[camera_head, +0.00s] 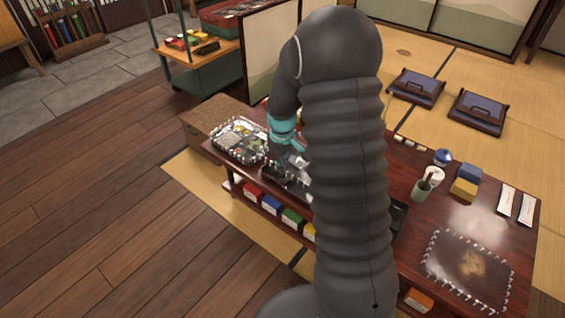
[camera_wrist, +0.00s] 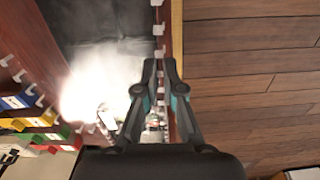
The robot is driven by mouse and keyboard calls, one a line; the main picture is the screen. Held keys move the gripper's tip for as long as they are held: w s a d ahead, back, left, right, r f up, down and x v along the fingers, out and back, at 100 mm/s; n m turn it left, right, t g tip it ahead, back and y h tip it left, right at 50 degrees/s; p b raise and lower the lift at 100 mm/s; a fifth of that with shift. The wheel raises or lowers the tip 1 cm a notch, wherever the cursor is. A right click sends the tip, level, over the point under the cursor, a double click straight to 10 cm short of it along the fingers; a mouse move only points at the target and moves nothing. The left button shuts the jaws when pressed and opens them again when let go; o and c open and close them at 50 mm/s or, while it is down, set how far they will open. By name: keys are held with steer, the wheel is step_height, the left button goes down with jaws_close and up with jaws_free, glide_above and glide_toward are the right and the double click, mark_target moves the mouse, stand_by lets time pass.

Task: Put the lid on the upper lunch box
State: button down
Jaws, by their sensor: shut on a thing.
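My gripper (camera_head: 292,160) is over the left part of the low dark red table, at its near side, partly hidden by my arm. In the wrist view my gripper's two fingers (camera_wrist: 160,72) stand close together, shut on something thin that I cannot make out. I cannot tell whether it is the lid. A tray of food (camera_head: 237,141) lies at the table's left end, left of my gripper. Dark objects (camera_head: 284,182) lie just below my gripper. I cannot tell which is the upper lunch box; my arm hides much of that area.
Several coloured boxes (camera_head: 270,205) stand on the shelf under the table's near edge. A green cup (camera_head: 422,189), a yellow block (camera_head: 464,190) and a pale-edged mat (camera_head: 470,270) are on the right. Wooden floor (camera_head: 120,210) to the left is clear.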

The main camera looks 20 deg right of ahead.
steer(key=shift+f+b, duration=1.4)
steer(key=shift+f, duration=0.95)
steer(key=shift+s+d+f+b, duration=0.1)
steer(key=shift+f+b, duration=0.8)
steer(key=shift+f, duration=0.35)
stand_by(1.1)
steer(key=c, duration=0.7)
jaws_free()
steer(key=shift+r, duration=0.1)
steer(key=shift+r+p, duration=2.65)
steer(key=shift+r, duration=1.3)
